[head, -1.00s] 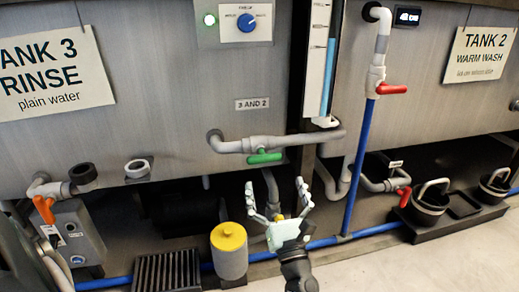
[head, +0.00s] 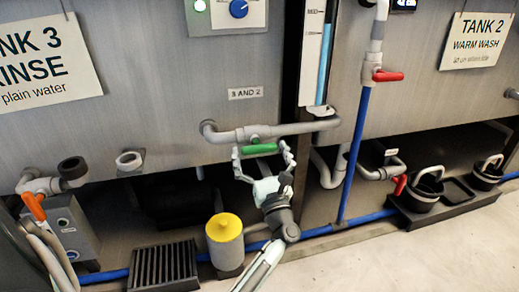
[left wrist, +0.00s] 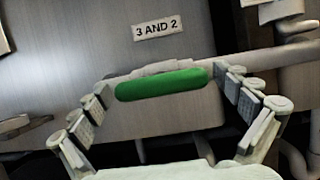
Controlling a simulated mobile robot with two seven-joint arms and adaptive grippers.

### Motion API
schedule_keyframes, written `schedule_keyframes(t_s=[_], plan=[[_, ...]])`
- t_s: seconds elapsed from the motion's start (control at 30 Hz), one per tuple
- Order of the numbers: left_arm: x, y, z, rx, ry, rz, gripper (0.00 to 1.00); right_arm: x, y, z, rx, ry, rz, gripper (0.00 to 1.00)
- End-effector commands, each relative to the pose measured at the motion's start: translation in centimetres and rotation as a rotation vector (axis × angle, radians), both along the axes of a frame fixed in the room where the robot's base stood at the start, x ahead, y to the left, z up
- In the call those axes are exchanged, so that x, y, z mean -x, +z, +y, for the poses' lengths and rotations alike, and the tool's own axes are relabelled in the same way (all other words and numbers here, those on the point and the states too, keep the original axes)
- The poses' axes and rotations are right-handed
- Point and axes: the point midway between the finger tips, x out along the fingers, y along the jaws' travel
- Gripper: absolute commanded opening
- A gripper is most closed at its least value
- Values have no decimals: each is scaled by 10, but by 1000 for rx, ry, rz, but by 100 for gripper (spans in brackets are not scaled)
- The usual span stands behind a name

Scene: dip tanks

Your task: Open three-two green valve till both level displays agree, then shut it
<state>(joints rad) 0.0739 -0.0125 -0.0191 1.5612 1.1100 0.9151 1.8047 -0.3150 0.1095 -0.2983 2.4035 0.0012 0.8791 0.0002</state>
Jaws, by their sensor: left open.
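The green valve handle (head: 259,149) sits on the grey pipe between tank 3 and tank 2, under the "3 AND 2" label (head: 245,93). It lies roughly in line with the pipe. My left gripper (head: 264,155) is open, with its fingers spread either side of the handle from below. In the left wrist view the green handle (left wrist: 162,84) shows between the open fingers, with a gap on both sides. A level tube with blue liquid (head: 323,68) stands right of the valve. A dark digital display (head: 403,4) is cut off at the top. My right gripper is not seen.
A red-handled valve (head: 386,75) is on the blue pipe to the right, and an orange-handled one (head: 34,206) is at far left. A yellow-topped canister (head: 224,238) stands below, beside my arm. Black buckets (head: 427,189) stand lower right.

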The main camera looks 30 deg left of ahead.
Motion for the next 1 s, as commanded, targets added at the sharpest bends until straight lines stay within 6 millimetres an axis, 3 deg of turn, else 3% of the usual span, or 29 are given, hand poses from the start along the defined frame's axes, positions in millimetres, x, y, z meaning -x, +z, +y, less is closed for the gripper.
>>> schedule_keyframes(t_s=[0.13, 0.5, 0.93, 1.0], plan=[[0, 0, 0, -1, 0, 1, 100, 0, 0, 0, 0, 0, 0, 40], [0, 0, 0, 0, 1, 0, 57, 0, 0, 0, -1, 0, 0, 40], [1, 2, 1, -75, 3, 89, 57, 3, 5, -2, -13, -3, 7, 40], [1, 3, 1, -107, 4, 126, 57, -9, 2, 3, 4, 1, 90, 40]])
